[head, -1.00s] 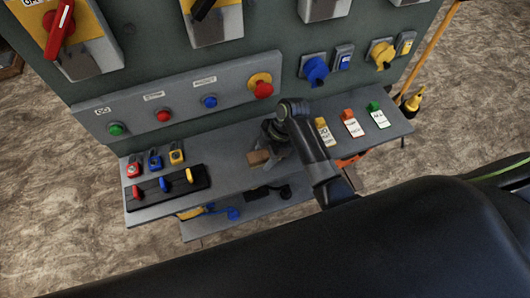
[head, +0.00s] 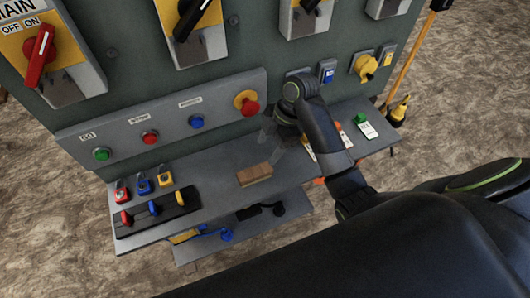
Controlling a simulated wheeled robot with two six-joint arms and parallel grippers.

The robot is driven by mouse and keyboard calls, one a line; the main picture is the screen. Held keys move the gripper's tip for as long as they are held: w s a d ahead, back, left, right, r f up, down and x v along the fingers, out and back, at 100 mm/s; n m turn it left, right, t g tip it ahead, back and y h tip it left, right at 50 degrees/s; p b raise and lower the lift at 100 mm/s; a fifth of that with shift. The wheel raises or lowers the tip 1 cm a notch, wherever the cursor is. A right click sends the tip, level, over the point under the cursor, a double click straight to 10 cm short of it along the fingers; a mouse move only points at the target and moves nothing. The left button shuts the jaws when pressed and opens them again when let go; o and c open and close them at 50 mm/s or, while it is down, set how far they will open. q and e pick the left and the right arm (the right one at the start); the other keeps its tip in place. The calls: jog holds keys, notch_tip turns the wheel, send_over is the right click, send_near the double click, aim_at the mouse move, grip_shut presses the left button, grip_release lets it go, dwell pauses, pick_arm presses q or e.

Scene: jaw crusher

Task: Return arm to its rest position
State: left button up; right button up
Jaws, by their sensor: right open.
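My right arm (head: 318,130) comes in from the lower right and reaches over the upper shelf in front of the panel. My right gripper (head: 270,147) is open and empty, partly hidden by its own wrist; its fingers look faint against the grey. A brown wooden block (head: 255,175) lies on the upper shelf (head: 218,188), just below and left of the gripper and apart from it. My left gripper is not in view.
The panel carries a red main switch (head: 40,57), a red mushroom button (head: 247,106), and green, red and blue buttons. Padlocks (head: 144,184) and a black rack (head: 155,214) sit on the shelf's left. Tags (head: 368,128) lie right, partly behind my arm.

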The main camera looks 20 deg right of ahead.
jog(key=shift+s, duration=0.1)
dwell(0.5)
jog(key=s+d+f+m+t+h, duration=0.2)
jog(key=s+d+f+m, duration=0.3)
jog(key=s+m, duration=0.45)
jog(key=s+d+r+m+t+h, duration=0.25)
jog(key=s+d+m+h, duration=0.35)
jog(key=s+m, duration=0.6)
notch_tip(320, 180, down, 25)
jog(key=s+d+n+g+y, duration=0.2)
jog(key=d+n, duration=0.1)
jog(key=s+a+f+g, duration=0.1)
jog(key=s+f, duration=1.4)
jog(key=shift+a+f, duration=0.2)
jog(key=shift+a, duration=0.1)
jog(key=shift+m, duration=0.25)
